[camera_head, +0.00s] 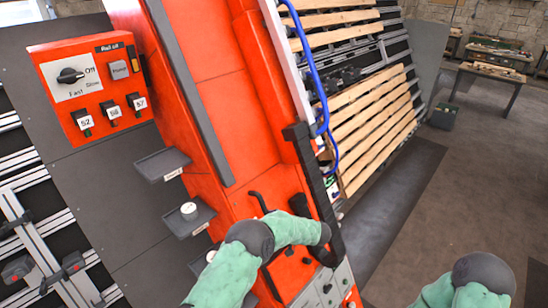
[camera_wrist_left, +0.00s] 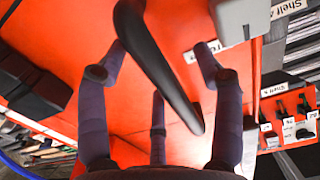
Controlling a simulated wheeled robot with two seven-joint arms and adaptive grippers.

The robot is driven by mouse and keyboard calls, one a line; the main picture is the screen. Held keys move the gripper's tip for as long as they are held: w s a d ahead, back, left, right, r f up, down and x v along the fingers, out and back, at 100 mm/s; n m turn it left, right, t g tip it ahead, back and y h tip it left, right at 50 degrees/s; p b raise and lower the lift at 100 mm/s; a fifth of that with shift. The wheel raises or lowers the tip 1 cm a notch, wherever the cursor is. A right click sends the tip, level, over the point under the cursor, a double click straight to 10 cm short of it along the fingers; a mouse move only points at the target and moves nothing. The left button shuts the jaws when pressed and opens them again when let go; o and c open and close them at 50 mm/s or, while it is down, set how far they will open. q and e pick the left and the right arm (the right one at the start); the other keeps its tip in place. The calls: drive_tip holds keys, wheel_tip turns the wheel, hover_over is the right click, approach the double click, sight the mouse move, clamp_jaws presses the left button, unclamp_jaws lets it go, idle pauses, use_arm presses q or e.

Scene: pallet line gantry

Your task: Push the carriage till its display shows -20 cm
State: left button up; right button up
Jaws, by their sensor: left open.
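The tall orange carriage (camera_head: 212,95) leans across the middle of the head view. Its display does not show clearly in either view. My left gripper (camera_head: 318,238) is at the lower right side of the carriage, partly hidden by my own arm. In the left wrist view, my gripper (camera_wrist_left: 160,75) is open, with its purple-grey fingers spread on both sides of a black bar handle (camera_wrist_left: 152,52) on an orange face. I cannot tell whether the fingers touch the handle. Of my right arm only a part shows at the lower right; its gripper is out of view.
An orange control box (camera_head: 92,88) with a dial and labelled knobs is at the upper left. Small dark shelves (camera_head: 163,165) stick out beside the carriage; one holds a white round item (camera_head: 189,208). Wooden slatted pallets (camera_head: 375,125) stand behind. Open floor lies at right.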

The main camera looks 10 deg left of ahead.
use_arm(q)
drive_tip(key=p+v, duration=0.4)
drive_tip(key=v, duration=0.6)
drive_tip(key=shift+p, duration=0.4)
drive_tip(key=shift+a, duration=0.1)
